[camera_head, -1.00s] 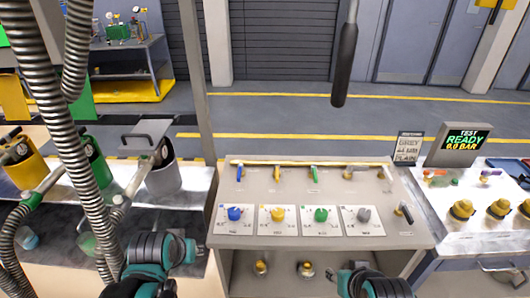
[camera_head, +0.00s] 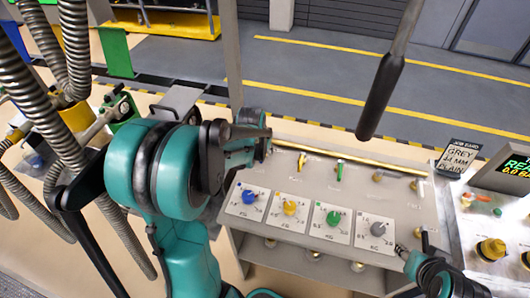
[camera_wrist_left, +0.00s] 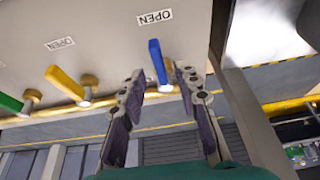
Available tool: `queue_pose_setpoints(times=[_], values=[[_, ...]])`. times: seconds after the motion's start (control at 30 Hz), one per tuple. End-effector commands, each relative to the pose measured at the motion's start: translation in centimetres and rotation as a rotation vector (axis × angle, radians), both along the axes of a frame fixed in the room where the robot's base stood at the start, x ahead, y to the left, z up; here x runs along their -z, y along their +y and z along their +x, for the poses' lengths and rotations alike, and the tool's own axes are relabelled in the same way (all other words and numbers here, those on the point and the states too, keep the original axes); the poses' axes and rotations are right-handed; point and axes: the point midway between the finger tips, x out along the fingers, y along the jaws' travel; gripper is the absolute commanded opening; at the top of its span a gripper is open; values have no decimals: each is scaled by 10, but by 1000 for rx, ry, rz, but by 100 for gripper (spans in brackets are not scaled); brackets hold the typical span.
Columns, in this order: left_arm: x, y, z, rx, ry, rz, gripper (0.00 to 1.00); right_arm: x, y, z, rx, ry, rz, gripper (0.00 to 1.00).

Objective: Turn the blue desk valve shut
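The blue desk valve lever (camera_wrist_left: 158,62) shows in the left wrist view, pointing at an "OPEN" label (camera_wrist_left: 154,17). My left gripper (camera_wrist_left: 160,95) is open, with one finger on each side of the lever and visible gaps between. In the head view my left gripper (camera_head: 258,145) is over the back left of the desk panel (camera_head: 300,245) and hides the blue valve. My right gripper (camera_head: 415,262) is low at the right front of the desk; its fingers are too unclear to judge.
The yellow lever (camera_wrist_left: 65,82) and green lever (camera_wrist_left: 12,103) stand beside the blue one. Blue (camera_head: 249,197), yellow (camera_head: 290,208), green (camera_head: 333,218) and grey (camera_head: 377,229) knobs sit on the desk front. A dark hanging handle (camera_head: 380,97) is above the desk's back.

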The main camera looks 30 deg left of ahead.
Motion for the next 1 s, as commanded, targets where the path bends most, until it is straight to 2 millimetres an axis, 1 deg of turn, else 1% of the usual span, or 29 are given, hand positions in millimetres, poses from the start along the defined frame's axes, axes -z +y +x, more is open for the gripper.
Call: queue_pose_setpoints(times=[0.03, 0.2, 0.47, 0.6, 0.87, 0.97, 1.0], values=[[8, 1, 3, 0, 0, 0, 32, 4, 0, 0, 0, 0, 0, 40], [18, 2, 7, 0, 0, 0, 32, 6, 0, 0, 0, 0, 0, 40], [19, 2, 8, 0, 0, 0, 32, 5, 0, 0, 0, 0, 0, 40], [18, 2, 8, 0, 0, 0, 0, 5, 0, 0, 0, 0, 0, 40], [18, 0, 9, 1, 0, 0, 0, 6, 0, 0, 0, 0, 0, 40], [18, -7, 12, 1, 0, -1, 0, 6, 0, 0, 0, 0, 0, 40], [19, -12, 15, 2, 0, 0, 0, 6, 0, 0, 0, 0, 0, 40]])
